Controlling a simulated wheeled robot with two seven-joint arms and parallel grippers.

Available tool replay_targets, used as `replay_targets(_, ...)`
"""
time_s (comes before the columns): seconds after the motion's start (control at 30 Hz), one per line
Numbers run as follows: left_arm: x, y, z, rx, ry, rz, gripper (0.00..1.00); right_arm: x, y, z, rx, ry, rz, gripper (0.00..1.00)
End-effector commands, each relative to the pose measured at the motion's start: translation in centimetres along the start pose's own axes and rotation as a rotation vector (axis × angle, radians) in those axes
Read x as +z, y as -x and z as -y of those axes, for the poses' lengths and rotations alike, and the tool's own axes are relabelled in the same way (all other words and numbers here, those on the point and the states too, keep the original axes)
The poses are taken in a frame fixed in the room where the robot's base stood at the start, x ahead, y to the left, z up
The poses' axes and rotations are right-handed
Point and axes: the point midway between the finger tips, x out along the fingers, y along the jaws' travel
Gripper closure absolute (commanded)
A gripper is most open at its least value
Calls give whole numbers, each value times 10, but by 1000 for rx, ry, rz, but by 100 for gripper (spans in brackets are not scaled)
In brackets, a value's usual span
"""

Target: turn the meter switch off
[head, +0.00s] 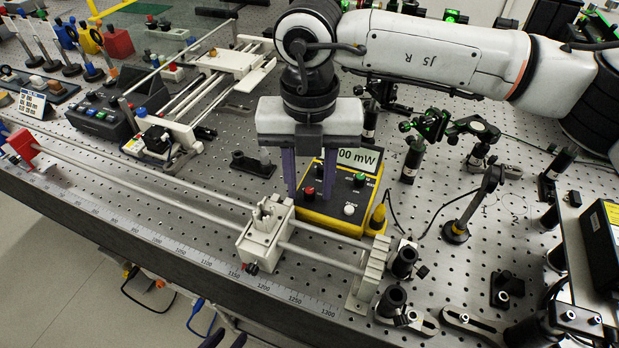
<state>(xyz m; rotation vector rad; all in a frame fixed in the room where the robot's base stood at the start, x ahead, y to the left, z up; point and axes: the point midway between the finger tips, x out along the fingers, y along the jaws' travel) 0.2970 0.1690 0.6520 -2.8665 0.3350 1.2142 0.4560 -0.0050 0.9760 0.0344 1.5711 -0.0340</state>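The meter is a yellow box with a dark top panel (335,190), in the middle of the head view. Its display (362,158) is lit and reads "00 mW", with its left part hidden behind my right gripper. The panel carries a red knob (309,192), a green one (360,180) and a white one (349,210); I cannot tell which is the switch. My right gripper (310,190) points down over the panel's left part, its two purple fingers apart and nothing seen between them. Contact is unclear. I cannot clearly make out my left gripper at the bottom edge.
A long rail (150,190) with a white carriage (265,232) runs in front of the meter. Optics posts (412,158) stand further right. A dark control box (100,115) is at left.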

Motion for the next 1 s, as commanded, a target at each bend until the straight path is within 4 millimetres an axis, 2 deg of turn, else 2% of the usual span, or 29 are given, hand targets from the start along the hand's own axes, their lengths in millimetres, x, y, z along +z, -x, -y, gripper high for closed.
replay_targets(0.17, -4, -1, 0, 0, -1, -7, 69, 0, 0, 0, 0, 0, 0, 68)
replay_targets(0.3, -3, 0, 0, 0, -1, -7, 69, 0, 0, 0, 0, 0, 0, 92)
replay_targets(0.37, -3, 0, 0, 0, -1, -6, 69, 0, 0, 0, 0, 0, 0, 100)
replay_targets(0.67, 4, -1, 0, 1, 1, 2, 69, 0, -1, 0, 0, 23, 1, 100)
replay_targets(1.0, 20, -17, 1, 0, 1, 4, 69, 1, -3, 0, 0, 217, 3, 100)
